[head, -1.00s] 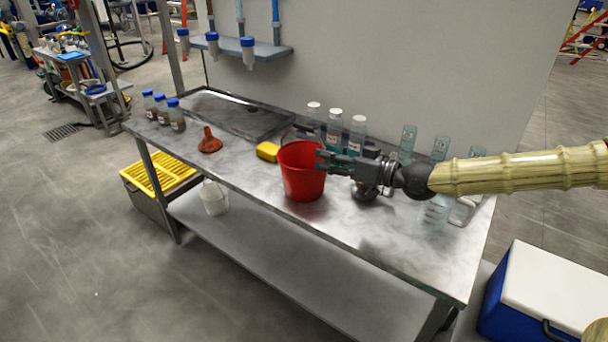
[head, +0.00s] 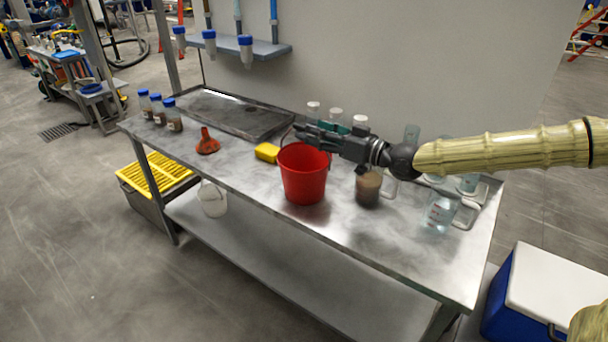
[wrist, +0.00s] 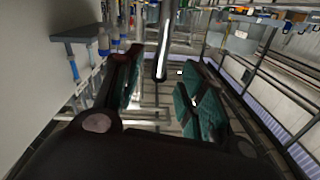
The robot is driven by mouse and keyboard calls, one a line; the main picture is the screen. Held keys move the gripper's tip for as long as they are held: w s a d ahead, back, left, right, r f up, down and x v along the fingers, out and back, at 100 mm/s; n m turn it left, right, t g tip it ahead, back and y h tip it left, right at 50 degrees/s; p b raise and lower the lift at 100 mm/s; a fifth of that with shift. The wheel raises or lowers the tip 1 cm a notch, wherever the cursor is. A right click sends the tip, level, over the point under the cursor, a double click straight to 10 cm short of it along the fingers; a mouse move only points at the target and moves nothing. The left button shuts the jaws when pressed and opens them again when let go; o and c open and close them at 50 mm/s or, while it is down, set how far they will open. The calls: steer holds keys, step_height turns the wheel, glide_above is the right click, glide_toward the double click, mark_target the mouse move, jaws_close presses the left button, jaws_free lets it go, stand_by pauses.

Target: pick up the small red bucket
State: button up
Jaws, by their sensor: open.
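The small red bucket (head: 304,181) stands upright on the metal bench (head: 250,190), near its front edge. My gripper (head: 303,134) is above the bucket's back rim in the head view and points left. It is open, with nothing between its fingers. Its tips partly cover the back of the rim. In the wrist view the open fingers (wrist: 165,90) show dark with green pads; the bucket does not show there.
A yellow block (head: 267,152) and an orange funnel (head: 208,143) are left of the bucket. A brown-filled jar (head: 368,189) and a glass beaker (head: 438,212) stand to the right. Several bottles are behind my gripper. A wall rises behind the bench.

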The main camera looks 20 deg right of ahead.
mark_target(296, 126)
steer(key=shift+p+x, duration=0.7)
steer(key=shift+x, duration=2.2)
steer(key=shift+c, duration=0.2)
jaws_close()
